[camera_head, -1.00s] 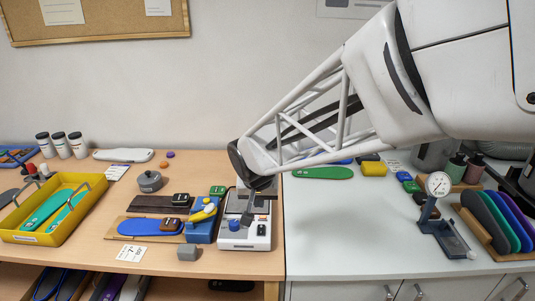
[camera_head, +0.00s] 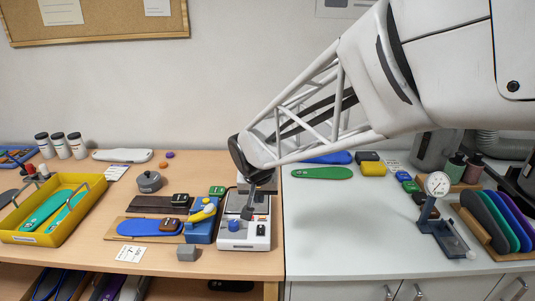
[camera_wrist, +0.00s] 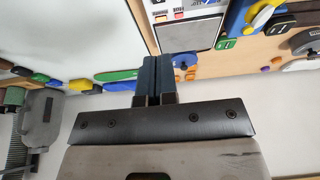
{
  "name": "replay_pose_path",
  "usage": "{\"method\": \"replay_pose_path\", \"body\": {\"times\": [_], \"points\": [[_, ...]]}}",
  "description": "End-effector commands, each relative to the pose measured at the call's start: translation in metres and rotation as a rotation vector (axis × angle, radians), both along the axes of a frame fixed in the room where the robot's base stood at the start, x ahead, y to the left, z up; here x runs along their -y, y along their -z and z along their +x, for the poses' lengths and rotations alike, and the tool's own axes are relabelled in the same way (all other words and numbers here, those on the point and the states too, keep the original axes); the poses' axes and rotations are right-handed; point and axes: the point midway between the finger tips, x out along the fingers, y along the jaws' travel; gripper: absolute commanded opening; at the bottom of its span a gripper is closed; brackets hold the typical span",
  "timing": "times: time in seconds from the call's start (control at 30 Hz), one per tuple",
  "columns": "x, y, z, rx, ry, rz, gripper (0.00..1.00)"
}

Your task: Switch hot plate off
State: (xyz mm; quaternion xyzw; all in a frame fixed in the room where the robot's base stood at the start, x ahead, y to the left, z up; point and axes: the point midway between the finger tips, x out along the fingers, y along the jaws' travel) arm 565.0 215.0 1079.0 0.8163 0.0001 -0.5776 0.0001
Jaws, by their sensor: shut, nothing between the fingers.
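The hot plate (camera_head: 232,242) is a white box at the right end of the wooden table, with a dark grey top plate. Its front panel has a blue knob (camera_head: 234,225) at the left and a small black switch (camera_head: 261,230) at the right. My gripper (camera_head: 247,213) is shut and empty, pointing down over the plate, behind the front panel. I cannot tell whether it touches anything. The switch's position is too small to tell.
A blue block with a yellow part (camera_head: 203,213) stands close left of the hot plate. A yellow tray (camera_head: 60,235) holds green insoles at far left. A dial gauge (camera_head: 438,185) stands on the white counter, which has free room.

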Motion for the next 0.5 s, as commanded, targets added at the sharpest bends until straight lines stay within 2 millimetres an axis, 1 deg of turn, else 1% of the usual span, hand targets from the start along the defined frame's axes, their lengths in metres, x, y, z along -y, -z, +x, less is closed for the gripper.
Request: {"method": "replay_pose_path", "body": {"times": [0.17,0.27,0.5], "points": [[0.000,0.010,0.003,-0.001,0.000,-0.001,0.00],[0.000,0.020,0.007,-0.003,0.000,-0.001,0.00],[0.000,0.051,0.018,-0.002,0.000,-0.001,0.00]]}}
